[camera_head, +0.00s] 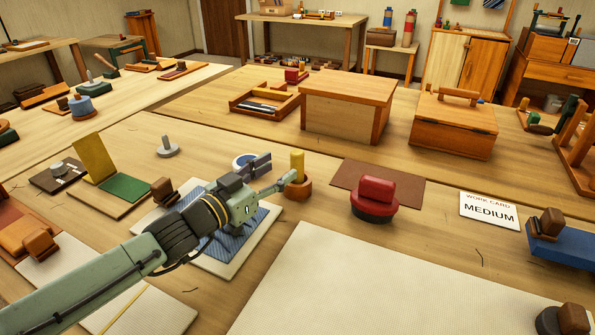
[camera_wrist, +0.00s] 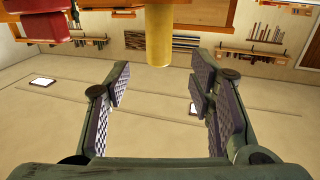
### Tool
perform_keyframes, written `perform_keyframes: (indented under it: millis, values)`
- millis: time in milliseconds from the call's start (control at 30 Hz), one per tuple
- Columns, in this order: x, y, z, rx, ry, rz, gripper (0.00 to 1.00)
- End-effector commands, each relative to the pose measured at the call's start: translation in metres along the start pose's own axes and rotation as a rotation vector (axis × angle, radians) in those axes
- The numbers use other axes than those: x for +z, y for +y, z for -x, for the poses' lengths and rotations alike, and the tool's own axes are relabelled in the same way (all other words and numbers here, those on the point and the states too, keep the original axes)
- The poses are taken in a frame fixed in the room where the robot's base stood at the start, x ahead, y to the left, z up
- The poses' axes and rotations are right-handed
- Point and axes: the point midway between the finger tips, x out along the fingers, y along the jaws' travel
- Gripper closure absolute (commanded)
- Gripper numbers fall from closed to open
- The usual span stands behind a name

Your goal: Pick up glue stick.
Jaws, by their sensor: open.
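A yellow cylinder (camera_head: 297,164), which looks like the glue stick, stands upright in a round brown wooden base (camera_head: 298,189) near the middle of the bench. My gripper (camera_head: 277,172) is open and empty, just left of the cylinder in the head view. In the wrist view, the cylinder (camera_wrist: 158,38) hangs from the top edge, as the picture is upside down. It lies ahead of the spread fingers (camera_wrist: 160,82), in line with the gap between them. It appears apart from both fingers, and its base is out of that view.
A red round-based object (camera_head: 375,195) stands right of the cylinder, before a brown mat (camera_head: 378,178). A blue-and-white round item (camera_head: 244,160) lies behind my gripper. A wooden box (camera_head: 347,100) and a lidded chest (camera_head: 453,126) stand farther back. A pale mat (camera_head: 380,285) lies clear in front.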

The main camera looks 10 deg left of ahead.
Motion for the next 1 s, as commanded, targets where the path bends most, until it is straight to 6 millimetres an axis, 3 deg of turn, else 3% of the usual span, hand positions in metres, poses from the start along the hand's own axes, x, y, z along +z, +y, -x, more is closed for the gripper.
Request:
perform_keyframes:
  millis: [33,267,600,867,1000]
  values:
    - [-0.005,0.002,-0.011,0.007,0.006,-0.001,0.51]
    - [-0.005,0.001,-0.028,0.004,0.004,-0.003,0.51]
    - [-0.006,0.002,-0.071,0.004,0.005,-0.001,0.51]
    - [-0.004,0.001,-0.074,0.002,0.002,-0.004,0.51]
    - [-0.004,0.001,-0.074,0.002,0.002,-0.004,0.59]
